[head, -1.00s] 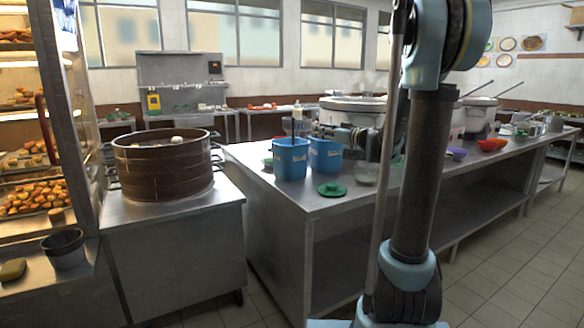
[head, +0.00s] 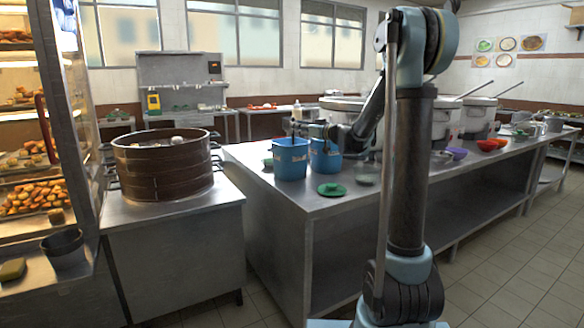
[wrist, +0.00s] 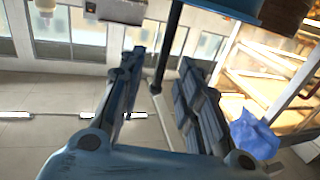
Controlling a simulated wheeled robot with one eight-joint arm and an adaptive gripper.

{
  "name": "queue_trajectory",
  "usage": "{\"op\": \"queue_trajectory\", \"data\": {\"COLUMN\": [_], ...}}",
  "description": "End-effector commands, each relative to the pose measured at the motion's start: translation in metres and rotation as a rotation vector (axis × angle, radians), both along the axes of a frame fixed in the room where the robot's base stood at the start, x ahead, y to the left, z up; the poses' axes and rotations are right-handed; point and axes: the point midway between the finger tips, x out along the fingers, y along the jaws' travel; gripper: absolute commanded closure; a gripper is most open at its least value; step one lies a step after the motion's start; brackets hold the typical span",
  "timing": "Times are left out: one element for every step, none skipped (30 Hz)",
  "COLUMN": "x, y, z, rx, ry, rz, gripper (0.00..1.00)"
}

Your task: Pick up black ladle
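A thin dark rod, apparently the handle of the black ladle (wrist: 166,50), runs between the two fingers of my gripper (wrist: 160,100) in the wrist view. The fingers are spread, with gaps on both sides of the rod. In the head view, my gripper (head: 298,128) is just above the left blue bucket (head: 291,165). A blue edge (wrist: 225,8) at the top of the wrist view is probably a bucket. The ladle's bowl is not visible.
A second blue bucket (head: 326,162) stands close on the right. A green lid (head: 331,189) lies on the steel counter (head: 300,200) in front. Large stockpots (head: 480,115) stand further right. A brown steamer (head: 163,165) stands on the left table.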

Motion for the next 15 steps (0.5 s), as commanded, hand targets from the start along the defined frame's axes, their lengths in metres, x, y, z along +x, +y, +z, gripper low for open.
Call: {"op": "queue_trajectory", "data": {"x": [0.005, 0.008, 0.012, 0.015, 0.018, 0.021, 0.023, 0.024, 0.026, 0.027, 0.027, 0.027, 0.027, 0.027, 0.027], "y": [0.006, 0.009, 0.013, 0.016, 0.019, 0.023, 0.026, 0.027, 0.029, 0.03, 0.03, 0.03, 0.029, 0.029, 0.029], "z": [0.0, 0.0, 0.0, -0.001, 0.0, 0.0, 0.0, 0.0, 0.0, 0.0, 0.0, 0.0, 0.0, 0.0, 0.0], "rx": [0.0, 0.0, 0.0, 0.0, 0.0, 0.0, 0.0, 0.0, 0.0, 0.0, 0.0, 0.0, 0.0, 0.0, 0.0], "ry": [0.0, 0.0, 0.0, 0.0, 0.0, 0.0, 0.0, 0.0, 0.0, 0.0, 0.0, 0.0, 0.0, 0.0, 0.0], "rz": [0.002, 0.002, 0.002, 0.002, 0.002, 0.002, 0.002, 0.001, 0.001, 0.001, 0.0, 0.0, 0.0, 0.0, 0.0], "gripper": [0.68, 0.68, 0.68, 0.68, 0.68, 0.68, 0.68, 0.68, 0.68, 0.68, 0.68, 0.68, 0.68, 0.68, 0.68]}}
